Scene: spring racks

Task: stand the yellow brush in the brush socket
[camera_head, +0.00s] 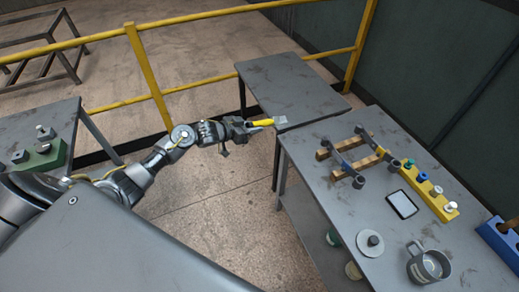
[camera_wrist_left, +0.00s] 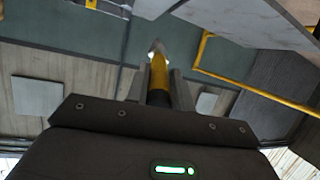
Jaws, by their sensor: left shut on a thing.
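The yellow brush (camera_head: 263,123) is held by my left gripper (camera_head: 246,126), which is shut on it. The brush lies roughly level in the head view and points right, its pale tip by the near corner of the grey side table (camera_head: 292,85). In the left wrist view the brush (camera_wrist_left: 158,72) sticks out between the fingers of the left gripper (camera_wrist_left: 160,90), with a pale grey tip at its far end. I cannot tell for sure which thing is the brush socket. My right gripper is not in view.
The right-hand table (camera_head: 345,215) bears a wooden rack (camera_head: 352,155), a yellow block (camera_head: 432,190) with several pegs, a dark-framed tablet (camera_head: 402,204), a disc (camera_head: 371,243) and a grey mug (camera_head: 428,266). A blue holder (camera_head: 500,240) is at right. A green block (camera_head: 42,156) sits at left. Yellow railing (camera_head: 147,75) runs behind.

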